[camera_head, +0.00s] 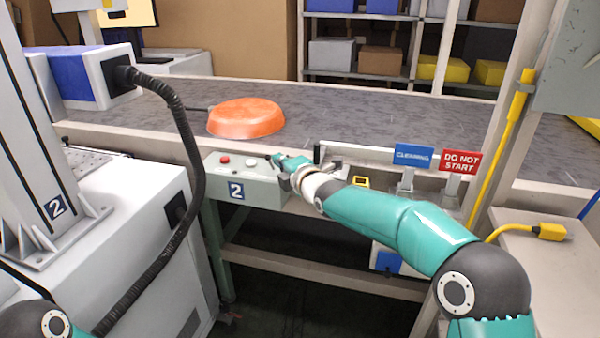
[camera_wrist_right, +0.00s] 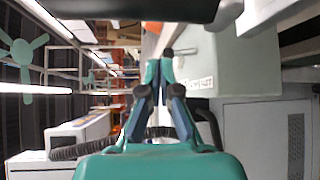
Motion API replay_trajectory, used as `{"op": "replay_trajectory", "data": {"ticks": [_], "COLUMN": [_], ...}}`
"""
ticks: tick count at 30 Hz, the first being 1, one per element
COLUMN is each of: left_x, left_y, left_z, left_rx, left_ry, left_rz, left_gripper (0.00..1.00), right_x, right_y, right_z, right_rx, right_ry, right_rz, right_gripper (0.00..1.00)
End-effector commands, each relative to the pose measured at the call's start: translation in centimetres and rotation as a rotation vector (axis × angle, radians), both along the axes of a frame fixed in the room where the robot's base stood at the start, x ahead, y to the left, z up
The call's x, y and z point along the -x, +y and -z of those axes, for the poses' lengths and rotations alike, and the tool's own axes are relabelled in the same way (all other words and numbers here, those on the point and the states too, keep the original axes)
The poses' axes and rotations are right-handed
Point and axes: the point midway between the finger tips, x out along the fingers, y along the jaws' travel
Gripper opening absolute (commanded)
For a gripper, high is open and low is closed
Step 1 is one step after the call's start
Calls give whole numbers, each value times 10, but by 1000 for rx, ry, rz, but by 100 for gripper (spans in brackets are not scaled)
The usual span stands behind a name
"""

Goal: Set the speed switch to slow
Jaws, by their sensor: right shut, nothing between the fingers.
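The grey-green control box (camera_head: 228,187) with a blue "2" label stands at the front edge of the conveyor. A red button (camera_head: 224,160) and a white button (camera_head: 251,162) sit on its top. My right gripper (camera_head: 275,159) is shut and empty at the right end of the box top, right of the white button. In the right wrist view its fingertips (camera_wrist_right: 160,63) meet beside the box (camera_wrist_right: 208,58), near a small dark part that may be the switch. The speed switch cannot be made out clearly, and contact cannot be told. My left gripper is out of view.
An orange pan (camera_head: 246,118) lies upside down on the conveyor belt (camera_head: 340,112) behind the box. A black hose (camera_head: 190,150) hangs at the left.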

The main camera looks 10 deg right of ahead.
Motion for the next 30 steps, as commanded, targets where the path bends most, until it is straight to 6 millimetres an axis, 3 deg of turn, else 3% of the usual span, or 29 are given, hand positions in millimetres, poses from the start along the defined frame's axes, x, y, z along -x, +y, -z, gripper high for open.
{"op": "replay_trajectory", "data": {"ticks": [2, 15, 21, 30], "left_x": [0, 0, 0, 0], "left_y": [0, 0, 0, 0], "left_z": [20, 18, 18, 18], "left_rx": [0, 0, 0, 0], "left_ry": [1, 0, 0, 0], "left_rz": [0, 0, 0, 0], "left_gripper": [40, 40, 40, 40], "right_x": [11, 83, 95, 96], "right_y": [0, -23, -27, -28], "right_z": [-1, -43, -47, -48], "right_rx": [-1, -1, 0, 0], "right_ry": [-4, -1, 1, 1], "right_rz": [-6, -7, -8, -7], "right_gripper": [0, 0, 0, 0]}}
